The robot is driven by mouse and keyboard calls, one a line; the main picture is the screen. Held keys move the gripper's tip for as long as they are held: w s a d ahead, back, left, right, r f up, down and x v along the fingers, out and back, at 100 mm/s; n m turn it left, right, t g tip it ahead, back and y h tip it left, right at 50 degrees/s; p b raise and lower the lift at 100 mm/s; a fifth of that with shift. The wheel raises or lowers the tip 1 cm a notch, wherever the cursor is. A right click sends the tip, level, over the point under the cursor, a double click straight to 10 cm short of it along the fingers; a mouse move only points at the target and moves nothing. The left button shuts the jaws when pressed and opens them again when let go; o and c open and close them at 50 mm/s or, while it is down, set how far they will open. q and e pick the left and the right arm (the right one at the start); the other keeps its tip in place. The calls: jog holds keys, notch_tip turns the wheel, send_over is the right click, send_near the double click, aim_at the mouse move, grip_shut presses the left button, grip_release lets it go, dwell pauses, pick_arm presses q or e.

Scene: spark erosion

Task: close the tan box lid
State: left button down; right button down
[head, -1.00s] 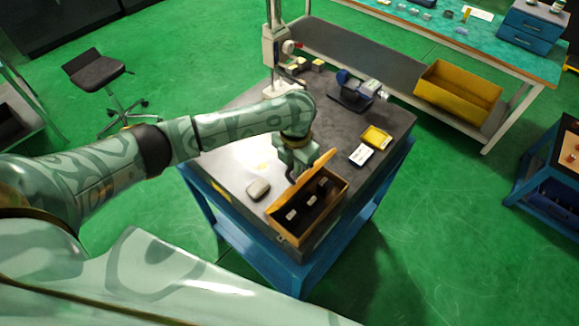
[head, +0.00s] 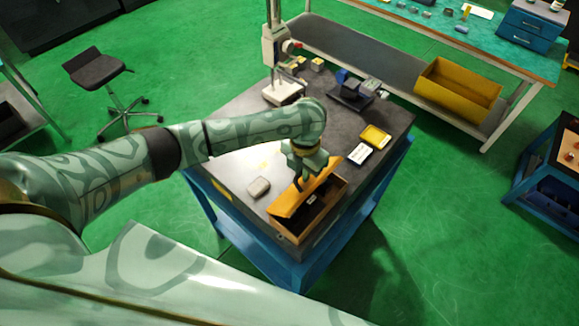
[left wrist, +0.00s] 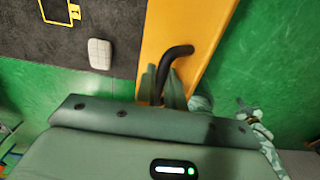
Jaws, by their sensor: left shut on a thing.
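The tan box (head: 296,236) stands on the dark tabletop, at its near edge in the head view. Its orange-tan lid (head: 287,205) is tilted over the box and partly open; a dark gap shows along the right side, with a small pale item inside. In the left wrist view the lid (left wrist: 188,25) carries a black bent handle (left wrist: 172,62). My left gripper (head: 299,183) is at the lid, and its fingers (left wrist: 161,85) are shut on the handle. Most of the box's inside is hidden by the lid. My right gripper is not in view.
A pale rounded block (head: 259,187) lies left of the box. A white card (head: 360,154) and a yellow tray (head: 376,137) lie to the right. A stand (head: 283,92) and a blue-grey device (head: 352,90) are at the back of the table (head: 225,150).

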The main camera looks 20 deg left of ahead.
aim_at(314, 183)
pick_arm(q)
jog(key=shift+s+d+f, duration=0.15)
jog(key=shift+d, duration=0.3)
jog(key=shift+s+d+f, duration=0.1)
jog(key=shift+d, duration=0.3)
jog(key=shift+d+f, duration=0.1)
jog(key=shift+d, duration=0.05)
jog(key=shift+s+d+f, duration=0.3)
jog(key=shift+d+f, duration=0.2)
jog(key=shift+d, duration=0.25)
jog(key=shift+s+d+f, duration=0.25)
jog(key=shift+d+f, duration=0.45)
